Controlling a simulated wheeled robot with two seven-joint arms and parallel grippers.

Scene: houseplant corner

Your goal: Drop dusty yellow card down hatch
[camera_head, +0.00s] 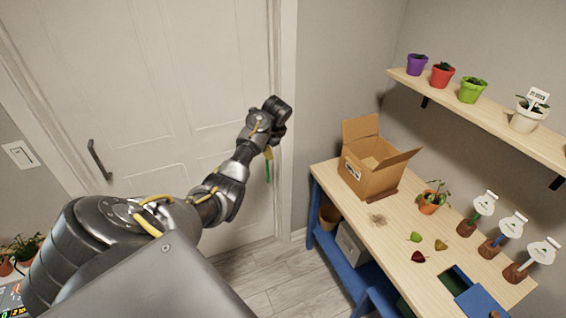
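A small dusty yellow, leaf-shaped card (441,245) lies flat on the light wooden table (377,236). A green card (415,237) lies to its left and a dark red card (418,257) nearer the front. The hatch is a blue-edged, dark opening (453,280) in the tabletop near the front right, with a blue panel (484,301) beside it. My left gripper (281,130) is raised in front of the white door, left of the table and far from the cards. Its fingers are too dark and small to read. My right gripper is out of view.
An open cardboard box (372,170) stands at the table's back left. A potted plant (430,202) and several labelled stands (480,210) line the back right edge. A wall shelf (480,114) with pots hangs above. The table's left front is mostly clear.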

